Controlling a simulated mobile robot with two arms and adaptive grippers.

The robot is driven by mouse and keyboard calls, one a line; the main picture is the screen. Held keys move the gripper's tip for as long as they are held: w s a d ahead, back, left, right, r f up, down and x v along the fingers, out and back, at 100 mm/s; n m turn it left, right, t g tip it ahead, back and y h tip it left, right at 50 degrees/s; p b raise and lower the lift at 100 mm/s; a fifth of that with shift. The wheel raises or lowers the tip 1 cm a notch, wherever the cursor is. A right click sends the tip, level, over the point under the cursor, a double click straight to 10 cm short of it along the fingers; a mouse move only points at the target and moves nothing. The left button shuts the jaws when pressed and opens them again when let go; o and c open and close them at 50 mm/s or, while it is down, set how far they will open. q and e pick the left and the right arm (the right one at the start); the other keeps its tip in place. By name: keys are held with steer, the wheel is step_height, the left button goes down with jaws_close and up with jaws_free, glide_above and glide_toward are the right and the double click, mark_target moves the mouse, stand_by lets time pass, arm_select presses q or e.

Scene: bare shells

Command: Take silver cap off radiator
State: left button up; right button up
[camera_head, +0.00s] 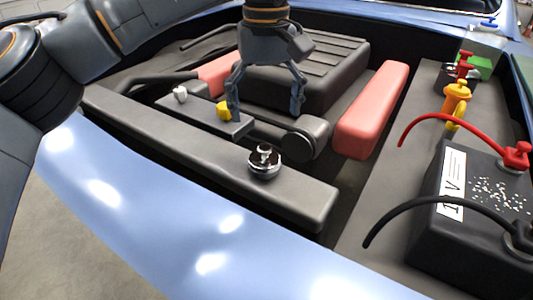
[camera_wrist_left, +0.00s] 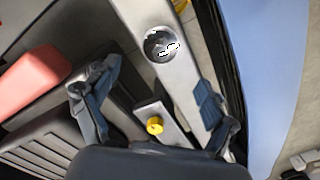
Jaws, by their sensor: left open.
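The silver cap (camera_head: 265,162) sits on the long dark radiator bar (camera_head: 210,155) near its right end, close to the car's front edge. It also shows in the left wrist view (camera_wrist_left: 162,44), beyond the fingertips and near the top. My left gripper (camera_head: 265,108) hangs fingers-down over the engine bay, behind the cap in the head view. Its two fingers are spread with nothing between them, and they are apart from the cap. In the left wrist view the fingers (camera_wrist_left: 158,80) stand at either side. My right gripper is not in view.
A yellow cap (camera_head: 223,109) and a small pale knob (camera_head: 180,93) stand behind the radiator. The ribbed engine block (camera_head: 310,70), red blocks (camera_head: 370,110), and battery (camera_head: 480,210) with red and black cables surround the space. The blue front bodywork (camera_head: 150,215) is clear.

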mark_target(264, 147)
arm_select(q)
step_height(264, 147, down, 4)
steer(key=shift+w+r, duration=0.1)
steer(key=shift+w, duration=0.05)
steer(key=shift+f+p, duration=0.2)
steer(key=shift+p, duration=0.1)
steer(key=shift+f+p, duration=0.25)
steer(key=shift+p, duration=0.05)
steer(key=f+p, duration=0.1)
steer(key=f, duration=0.2)
steer(key=shift+a+f+p, duration=0.2)
steer(key=shift+f+p, duration=0.1)
steer(key=shift+p, duration=0.1)
steer(key=shift+f, duration=0.5)
steer(key=c, duration=1.1)
steer(key=shift+c, duration=0.4)
